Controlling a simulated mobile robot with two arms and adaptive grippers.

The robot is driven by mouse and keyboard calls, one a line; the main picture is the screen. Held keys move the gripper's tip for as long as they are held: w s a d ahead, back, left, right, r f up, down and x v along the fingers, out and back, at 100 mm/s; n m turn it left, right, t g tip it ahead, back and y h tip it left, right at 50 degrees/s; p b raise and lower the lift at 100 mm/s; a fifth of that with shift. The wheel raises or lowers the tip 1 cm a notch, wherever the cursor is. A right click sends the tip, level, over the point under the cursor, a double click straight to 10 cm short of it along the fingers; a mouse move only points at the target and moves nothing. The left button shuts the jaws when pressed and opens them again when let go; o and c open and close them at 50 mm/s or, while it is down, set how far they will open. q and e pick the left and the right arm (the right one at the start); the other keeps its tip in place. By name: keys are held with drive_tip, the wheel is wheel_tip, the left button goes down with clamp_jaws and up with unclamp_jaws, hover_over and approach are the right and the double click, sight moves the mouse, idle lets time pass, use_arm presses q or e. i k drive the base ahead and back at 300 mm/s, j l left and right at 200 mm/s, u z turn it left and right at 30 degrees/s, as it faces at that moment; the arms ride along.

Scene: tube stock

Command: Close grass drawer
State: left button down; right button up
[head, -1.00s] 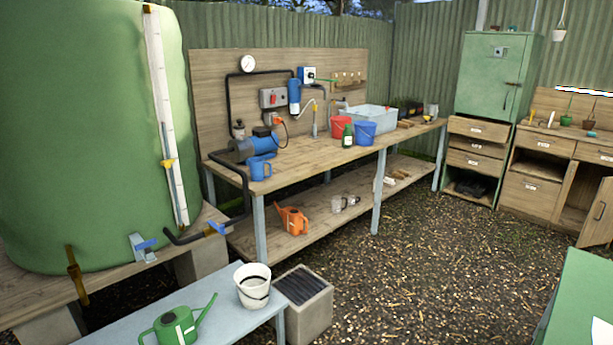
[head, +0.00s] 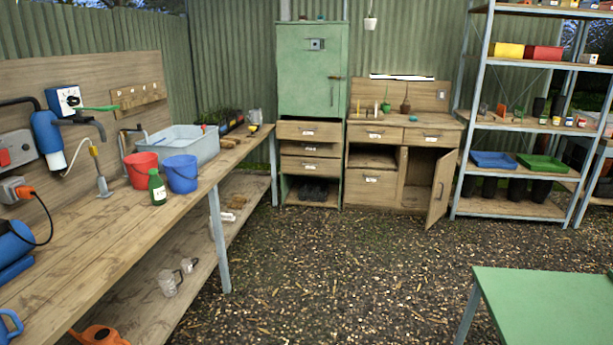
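A green cabinet (head: 312,80) stands at the back, with a stack of wooden drawers under it. The top drawer (head: 294,130) looks pulled out a little. The middle drawer (head: 292,149) and bottom drawer (head: 292,166) sit below it. To the right, a wooden bench has a left drawer (head: 360,134), a right drawer (head: 448,137) and a lower drawer (head: 358,183). The drawers carry small white labels that are too small to read, so I cannot tell which is the grass drawer. Neither of my grippers is in view.
The bench's cupboard door (head: 437,193) stands open. A long wooden workbench (head: 130,232) with buckets runs along the left. A metal shelf rack (head: 466,120) stands at the right, and a green table (head: 550,305) is at the lower right. The gravel floor (head: 350,260) between is clear.

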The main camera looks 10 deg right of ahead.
sight(291, 128)
drive_tip(key=i+l+z, duration=0.15)
drive_tip(key=i+z, duration=0.15)
drive_tip(key=i, duration=0.55)
drive_tip(key=i+z, duration=0.25)
drive_tip(key=i, duration=0.6)
drive_tip(key=i+u, duration=0.1)
drive_tip(key=i, duration=2.45)
drive_tip(key=i+j, duration=0.15)
drive_tip(key=i, duration=0.45)
drive_tip(key=i+j, duration=0.15)
drive_tip(key=i, duration=0.4)
drive_tip(key=i+j, duration=0.15)
drive_tip(key=i, duration=0.45)
